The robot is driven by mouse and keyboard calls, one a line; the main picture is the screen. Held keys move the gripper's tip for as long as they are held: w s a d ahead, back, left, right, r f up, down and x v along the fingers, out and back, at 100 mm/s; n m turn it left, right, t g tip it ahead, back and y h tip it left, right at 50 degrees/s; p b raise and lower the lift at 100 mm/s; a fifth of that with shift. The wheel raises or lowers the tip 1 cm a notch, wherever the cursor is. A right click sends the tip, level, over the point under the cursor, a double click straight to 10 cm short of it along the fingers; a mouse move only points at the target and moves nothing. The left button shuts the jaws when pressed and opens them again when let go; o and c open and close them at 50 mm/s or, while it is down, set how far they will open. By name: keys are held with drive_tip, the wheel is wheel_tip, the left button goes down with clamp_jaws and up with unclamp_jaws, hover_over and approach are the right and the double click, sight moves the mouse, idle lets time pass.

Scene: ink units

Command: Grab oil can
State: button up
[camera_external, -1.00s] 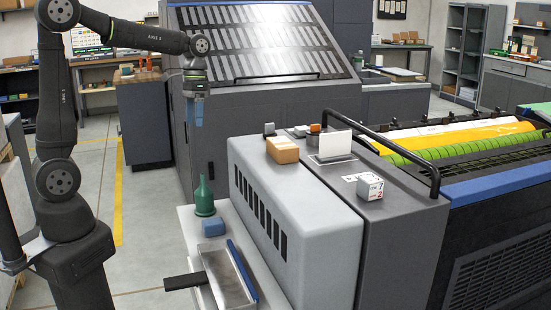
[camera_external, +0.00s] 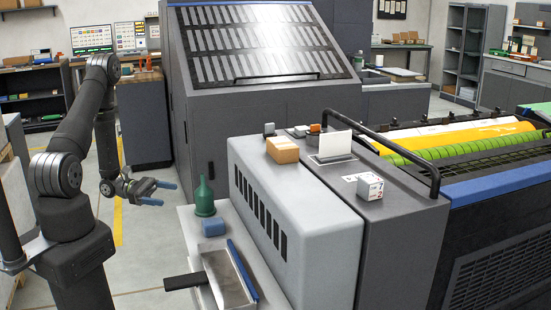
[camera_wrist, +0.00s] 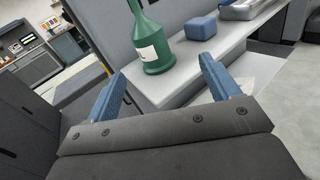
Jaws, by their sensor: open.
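The green oil can (camera_external: 204,197) stands upright on the light grey side shelf, with its narrow spout pointing up. In the wrist view the oil can (camera_wrist: 155,45) stands beyond the blue fingertips, between their lines, and shows a white label. My gripper (camera_external: 168,193) is to the left of the oil can in the external view, roughly level with it and apart from it. Its two blue fingers are spread and empty, as the wrist view of my gripper (camera_wrist: 160,88) also shows.
A blue block (camera_external: 214,228) stands close beside the can on the shelf, also in the wrist view (camera_wrist: 201,27). A metal tray (camera_external: 228,275) with a blue edge lies nearer. The grey machine housing (camera_external: 290,200) rises to the right. Open floor lies left of the shelf.

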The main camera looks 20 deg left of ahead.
sight(210, 198)
drive_tip(key=shift+w+d+f+n+t, duration=0.15)
drive_tip(key=shift+w+d+n+t, duration=0.5)
drive_tip(key=shift+d, duration=1.95)
drive_tip(key=shift+w+d+f+n+t, duration=0.15)
drive_tip(key=shift+w+d, duration=0.95)
drive_tip(key=shift+d, duration=1.45)
drive_tip(key=shift+w+d+f+n+t, duration=0.15)
drive_tip(key=shift+w+d+n+t, duration=0.5)
drive_tip(key=shift+d, duration=1.95)
drive_tip(key=shift+w+g, duration=0.25)
drive_tip(key=shift+g, duration=0.1)
drive_tip(key=shift+c, duration=0.4)
drive_tip(key=c, duration=1.2)
drive_tip(key=shift+c, duration=0.2)
drive_tip(key=shift+r, duration=0.2)
